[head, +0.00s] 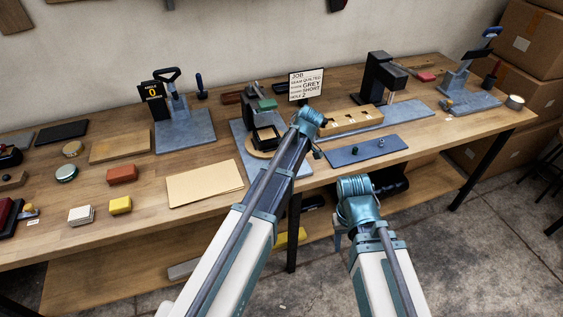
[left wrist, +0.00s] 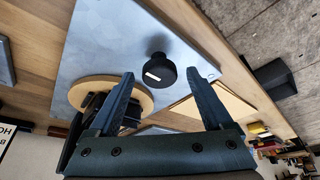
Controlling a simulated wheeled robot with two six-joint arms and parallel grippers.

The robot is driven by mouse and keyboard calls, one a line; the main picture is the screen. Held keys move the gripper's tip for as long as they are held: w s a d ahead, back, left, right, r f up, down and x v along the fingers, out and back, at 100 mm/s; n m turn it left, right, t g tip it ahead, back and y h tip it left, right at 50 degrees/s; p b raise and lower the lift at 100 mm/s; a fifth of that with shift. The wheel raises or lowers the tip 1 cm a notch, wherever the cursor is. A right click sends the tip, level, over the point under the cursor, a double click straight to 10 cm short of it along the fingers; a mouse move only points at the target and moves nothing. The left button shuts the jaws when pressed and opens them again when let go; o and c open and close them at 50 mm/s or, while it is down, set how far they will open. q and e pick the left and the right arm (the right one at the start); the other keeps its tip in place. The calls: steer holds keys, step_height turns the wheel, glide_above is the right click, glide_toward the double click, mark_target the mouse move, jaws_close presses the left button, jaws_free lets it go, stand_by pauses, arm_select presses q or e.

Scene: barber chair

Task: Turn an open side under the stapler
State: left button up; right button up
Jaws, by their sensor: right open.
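On a grey base plate (head: 240,135) stands a dark press-like device with a green part (head: 264,104), which looks like the stapler. A round wooden disc (head: 262,153) with a black open frame (head: 266,137) on it sits before it. In the left wrist view the disc (left wrist: 140,92) carries dark parts, partly behind a finger. A black knob (left wrist: 161,70) with a white mark rises from the plate. My left gripper (left wrist: 165,80) is open and empty, the knob showing between its fingertips; contact is not visible. My right gripper (head: 340,238), open, hangs below the bench's front edge, largely hidden by its arm.
A job sign (head: 306,84) stands behind my left arm. A tan sheet (head: 204,184) lies left of the plate; a blue-grey panel (head: 365,150) and a wooden block (head: 350,120) lie right. A black press (head: 380,78) stands farther back. Several blocks and tins crowd the left.

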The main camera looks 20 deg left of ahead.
arm_select(q)
steer(key=p+v, duration=1.2)
steer(key=v, duration=0.1)
steer(key=shift+d+r+p, duration=0.15)
steer(key=shift+r+p, duration=0.2)
steer(key=s+d+f+m+h+b, duration=0.1)
steer(key=s+d+f+m, duration=0.1)
steer(key=s+m, duration=0.7)
steer(key=s+d+f+m+g+h+b, duration=0.1)
steer(key=s+d+m, duration=0.4)
steer(key=s+m, duration=0.5)
steer(key=s+f+h+b, duration=0.1)
steer(key=s, duration=0.3)
steer(key=shift+d+f+m, duration=0.15)
steer(key=shift+f+m, duration=0.1)
steer(key=shift+m, duration=0.05)
